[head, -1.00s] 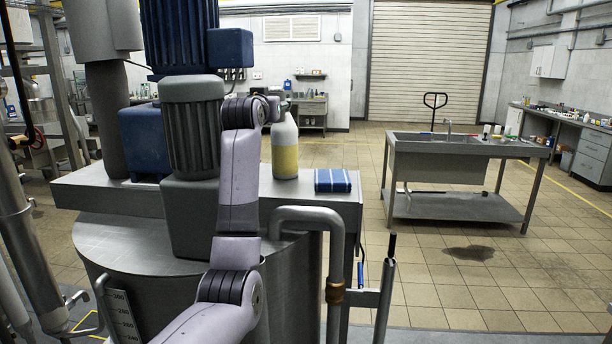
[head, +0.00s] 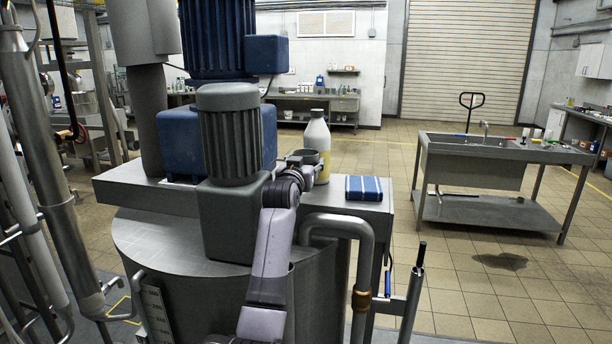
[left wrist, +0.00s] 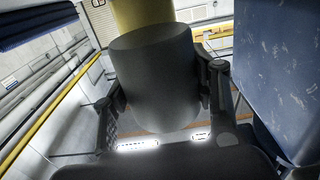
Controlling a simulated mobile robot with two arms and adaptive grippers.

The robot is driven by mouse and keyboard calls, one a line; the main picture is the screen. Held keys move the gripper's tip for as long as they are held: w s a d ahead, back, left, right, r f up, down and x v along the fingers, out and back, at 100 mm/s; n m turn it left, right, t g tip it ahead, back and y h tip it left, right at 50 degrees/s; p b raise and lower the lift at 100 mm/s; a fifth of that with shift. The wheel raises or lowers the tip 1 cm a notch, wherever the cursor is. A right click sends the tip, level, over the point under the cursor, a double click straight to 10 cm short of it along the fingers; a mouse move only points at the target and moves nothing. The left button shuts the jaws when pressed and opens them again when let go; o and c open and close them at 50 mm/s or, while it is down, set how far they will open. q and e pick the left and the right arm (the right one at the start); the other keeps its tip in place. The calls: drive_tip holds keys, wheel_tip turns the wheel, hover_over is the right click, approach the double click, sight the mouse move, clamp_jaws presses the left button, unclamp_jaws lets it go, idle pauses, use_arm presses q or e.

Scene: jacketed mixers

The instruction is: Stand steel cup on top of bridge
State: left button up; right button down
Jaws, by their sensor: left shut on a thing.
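The steel cup (head: 307,157) is a small dark grey cylinder beside the lower part of a bottle, above the steel bridge (head: 385,206) that spans the vessel. My left gripper (head: 304,166) is shut around its side. In the left wrist view the cup (left wrist: 155,75) fills the space between the two fingers of my left gripper (left wrist: 160,95). The cup's lower part is hidden in the head view, so I cannot tell whether it touches the bridge. My right gripper is not in view.
A bent pipe (head: 340,226) rises in front. A steel sink table (head: 470,165) stands farther right.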

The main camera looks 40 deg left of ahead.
use_arm(q)
wheel_tip(320, 180, down, 4)
drive_tip(key=shift+r+p, duration=0.25)
drive_tip(key=shift+p, duration=0.2)
drive_tip(key=shift+a+f, duration=0.1)
drive_tip(key=shift+f, duration=0.4)
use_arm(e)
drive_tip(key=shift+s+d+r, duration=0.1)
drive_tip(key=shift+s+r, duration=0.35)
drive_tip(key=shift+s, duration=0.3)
use_arm(q)
drive_tip(key=o, duration=1)
drive_tip(key=shift+f, duration=0.1)
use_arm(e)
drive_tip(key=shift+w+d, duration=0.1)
use_arm(q)
drive_tip(key=shift+s+d, duration=0.35)
drive_tip(key=shift+s, duration=0.1)
drive_tip(key=b+v, duration=0.3)
drive_tip(key=v, duration=0.8)
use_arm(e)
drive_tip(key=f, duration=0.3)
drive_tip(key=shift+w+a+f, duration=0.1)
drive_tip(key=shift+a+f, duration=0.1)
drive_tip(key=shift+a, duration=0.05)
